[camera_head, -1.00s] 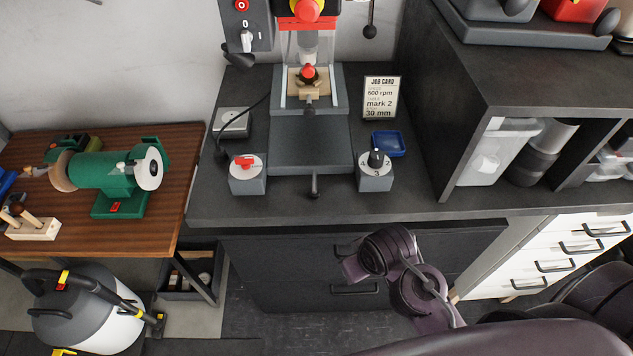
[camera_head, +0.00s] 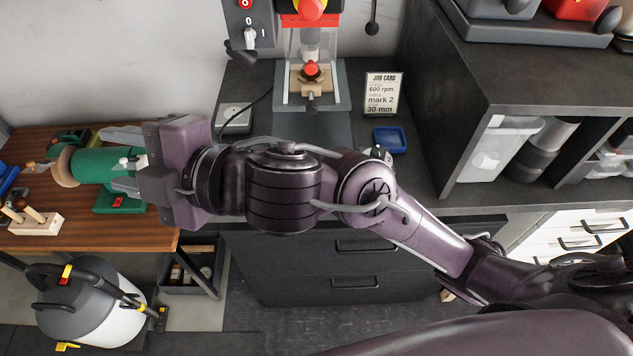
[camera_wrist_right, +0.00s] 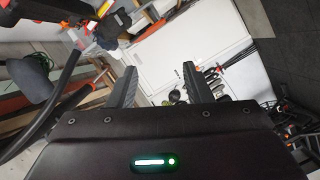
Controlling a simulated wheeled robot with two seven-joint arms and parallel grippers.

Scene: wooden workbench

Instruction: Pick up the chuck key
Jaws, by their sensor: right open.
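I cannot make out a chuck key for certain in either view. The drill press (camera_head: 311,93) stands at the back middle of the dark bench, with a small red-topped part at its work area. My right gripper (camera_head: 122,160) reaches across to the left, over the green bench grinder (camera_head: 97,163), and covers part of it. Its two fingers are apart with nothing between them, as the right wrist view also shows (camera_wrist_right: 157,88). My left gripper is not in view.
A blue tray (camera_head: 390,139) and a job card (camera_head: 383,94) stand right of the press. A grey box (camera_head: 234,118) with a cable lies left of it. A dark shelf unit (camera_head: 540,85) bounds the right. A wooden tool block (camera_head: 34,222) sits on the brown table (camera_head: 120,234).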

